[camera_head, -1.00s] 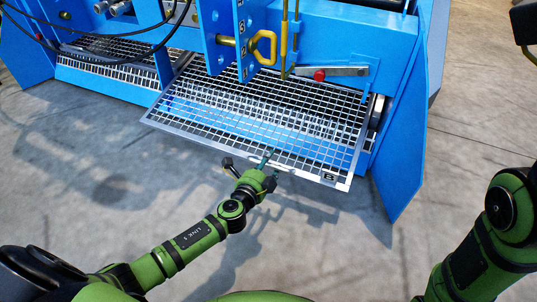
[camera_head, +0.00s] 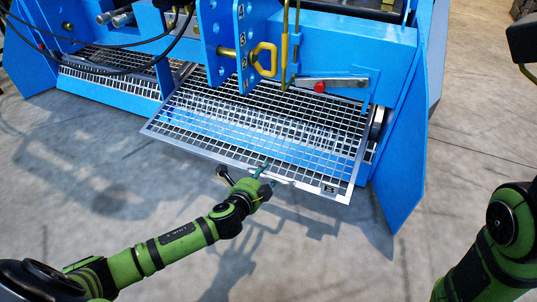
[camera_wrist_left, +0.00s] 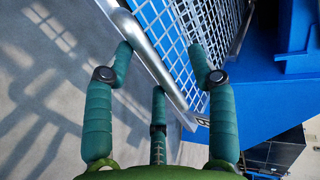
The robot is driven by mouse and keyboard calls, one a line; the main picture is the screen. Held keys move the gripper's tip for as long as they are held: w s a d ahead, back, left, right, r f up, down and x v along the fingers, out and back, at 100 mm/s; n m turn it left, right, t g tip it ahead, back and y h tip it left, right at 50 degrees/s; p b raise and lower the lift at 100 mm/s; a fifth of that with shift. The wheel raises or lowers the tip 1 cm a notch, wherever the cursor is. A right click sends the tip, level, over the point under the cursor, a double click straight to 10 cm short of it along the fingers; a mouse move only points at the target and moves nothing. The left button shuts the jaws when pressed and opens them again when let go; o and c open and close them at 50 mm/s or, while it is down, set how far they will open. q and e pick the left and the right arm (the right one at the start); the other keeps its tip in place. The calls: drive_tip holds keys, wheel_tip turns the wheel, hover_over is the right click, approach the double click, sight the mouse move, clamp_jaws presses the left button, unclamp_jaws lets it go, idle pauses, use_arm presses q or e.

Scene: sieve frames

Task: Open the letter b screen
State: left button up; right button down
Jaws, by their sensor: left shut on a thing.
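The letter b screen (camera_head: 262,128) is a silver metal grid in a frame, with a "B" label (camera_head: 330,188) at its near right corner. It slopes out from the blue machine, its near edge above the floor. My left gripper (camera_head: 264,170) is at the middle of that near edge. In the left wrist view, the left gripper's green fingers (camera_wrist_left: 160,62) are shut around a thick rounded silver bar (camera_wrist_left: 145,43) along the screen's edge. The fingers partly hide the bar.
The blue machine (camera_head: 400,60) has a yellow pin (camera_head: 264,58) and a red-tipped lever (camera_head: 330,84) above the screen. A blue side plate (camera_head: 400,185) stands close right of the screen. Another grid screen (camera_head: 110,75) is at left. Concrete floor in front is clear.

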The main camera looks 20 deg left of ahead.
use_arm(q)
drive_tip(key=p+v, duration=0.3)
drive_tip(key=v, duration=0.5)
idle(0.5)
drive_tip(key=shift+s+f, duration=0.1)
drive_tip(key=shift+f, duration=0.05)
drive_tip(key=shift+p, duration=0.35)
